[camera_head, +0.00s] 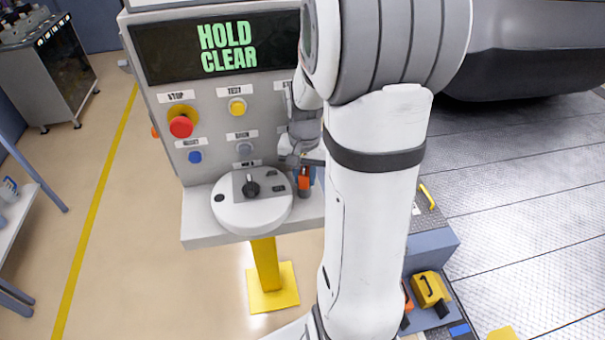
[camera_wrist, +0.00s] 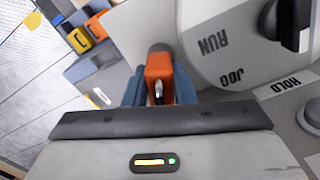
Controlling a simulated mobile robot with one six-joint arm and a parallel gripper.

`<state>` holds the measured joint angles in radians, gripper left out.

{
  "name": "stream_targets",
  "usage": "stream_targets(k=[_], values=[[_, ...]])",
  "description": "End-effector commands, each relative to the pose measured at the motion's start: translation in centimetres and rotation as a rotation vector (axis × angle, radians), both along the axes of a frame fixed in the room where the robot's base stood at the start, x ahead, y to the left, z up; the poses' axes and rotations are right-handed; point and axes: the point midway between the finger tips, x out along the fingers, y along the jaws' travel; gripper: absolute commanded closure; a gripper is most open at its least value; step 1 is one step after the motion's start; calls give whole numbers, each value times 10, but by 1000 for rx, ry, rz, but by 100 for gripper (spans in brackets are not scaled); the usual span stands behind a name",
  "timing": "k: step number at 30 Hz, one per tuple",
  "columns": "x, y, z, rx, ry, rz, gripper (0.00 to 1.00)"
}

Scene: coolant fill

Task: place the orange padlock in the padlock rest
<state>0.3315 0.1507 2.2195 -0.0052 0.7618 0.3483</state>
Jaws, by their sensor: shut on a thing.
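The orange padlock (camera_head: 304,179) is at the right end of the grey console shelf, beside the round selector disc. My gripper (camera_head: 302,160) is shut on it, partly hidden by my arm. In the wrist view the padlock (camera_wrist: 159,68) sits between the two blue fingertips of my gripper (camera_wrist: 158,88), with a bit of metal shackle toward the palm. A grey-brown rounded piece (camera_wrist: 160,47) shows just beyond the padlock's far end. I cannot tell whether this is the padlock rest or whether the padlock touches it.
The selector disc (camera_head: 252,205) with a black knob (camera_head: 251,188) stands close left of my gripper. A red stop button (camera_head: 181,126) and other buttons are on the panel, under a screen (camera_head: 215,46) reading "HOLD CLEAR". A yellow box (camera_head: 430,288) sits at lower right.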

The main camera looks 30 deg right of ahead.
Motion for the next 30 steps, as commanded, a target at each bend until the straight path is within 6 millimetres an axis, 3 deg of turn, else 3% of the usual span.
stream_targets(k=[4,5,12,23,30], values=[[0,0,-3,0,0,0,91],[0,0,-3,0,0,1,75],[0,0,-2,0,0,1,55],[1,1,6,-1,-3,2,55],[1,1,52,-2,-7,2,55]])
